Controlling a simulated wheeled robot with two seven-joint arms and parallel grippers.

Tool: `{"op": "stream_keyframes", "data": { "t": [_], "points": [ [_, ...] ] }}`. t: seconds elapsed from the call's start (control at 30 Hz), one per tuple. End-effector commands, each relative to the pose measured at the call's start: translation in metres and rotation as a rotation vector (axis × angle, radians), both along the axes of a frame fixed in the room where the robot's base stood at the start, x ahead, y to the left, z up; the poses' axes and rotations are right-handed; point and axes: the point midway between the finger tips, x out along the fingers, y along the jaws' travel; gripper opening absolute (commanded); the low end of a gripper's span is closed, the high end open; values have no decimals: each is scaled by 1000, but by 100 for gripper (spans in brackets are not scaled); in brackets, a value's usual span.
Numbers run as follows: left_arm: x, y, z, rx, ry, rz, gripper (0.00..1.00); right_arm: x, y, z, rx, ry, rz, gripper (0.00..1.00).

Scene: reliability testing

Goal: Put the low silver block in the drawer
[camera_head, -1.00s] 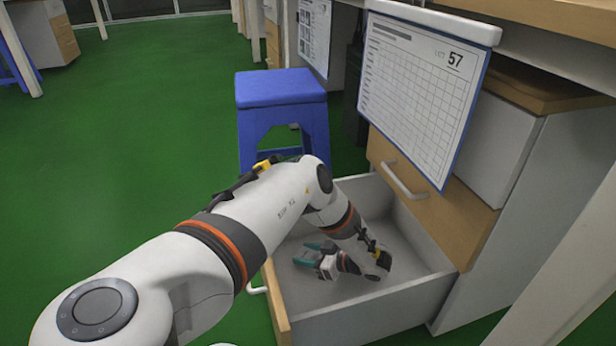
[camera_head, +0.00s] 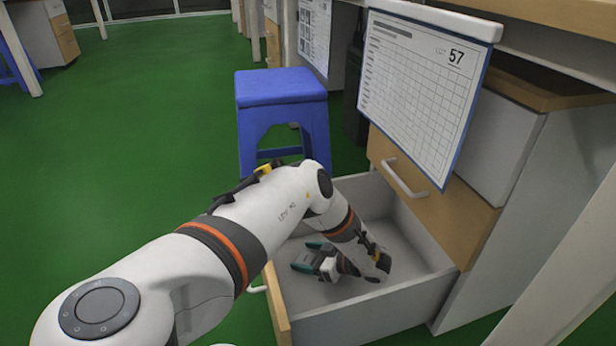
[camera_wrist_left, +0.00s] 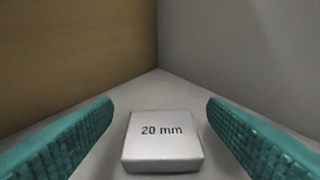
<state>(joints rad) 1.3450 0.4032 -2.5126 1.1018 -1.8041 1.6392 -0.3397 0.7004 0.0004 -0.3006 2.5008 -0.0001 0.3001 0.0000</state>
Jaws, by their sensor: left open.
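The low silver block (camera_wrist_left: 162,142), marked "20 mm", lies flat on the drawer floor near an inside corner in the left wrist view. The open drawer (camera_head: 365,318) shows in the head view, with its wooden front towards the left. My left gripper (camera_head: 304,257) is down inside the drawer. In the left wrist view its two teal fingers (camera_wrist_left: 160,138) stand apart on either side of the block, with gaps on both sides. The block cannot be made out in the head view. My right gripper is not in view.
A blue stool (camera_head: 282,88) stands just behind the drawer. A closed wooden drawer (camera_head: 435,205) with a handle sits above it, and a hanging chart (camera_head: 420,90) overhangs it. Green floor (camera_head: 110,150) is clear at the left.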

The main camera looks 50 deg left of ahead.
Motion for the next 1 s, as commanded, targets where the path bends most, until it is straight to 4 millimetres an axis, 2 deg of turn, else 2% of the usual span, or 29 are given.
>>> {"op": "stream_keyframes", "data": {
  "t": [0.13, 0.4, 0.6, 1.0],
  "points": [
    [1, 0, 16, 1, -2, 0, 67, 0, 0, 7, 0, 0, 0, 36],
    [14, -44, 35, -1, 0, -2, 67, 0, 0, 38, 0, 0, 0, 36],
    [20, -63, 41, 0, 0, -1, 67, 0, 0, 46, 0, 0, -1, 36],
    [21, -66, 40, 0, 0, 0, 67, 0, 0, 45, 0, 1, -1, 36]
  ]
}}
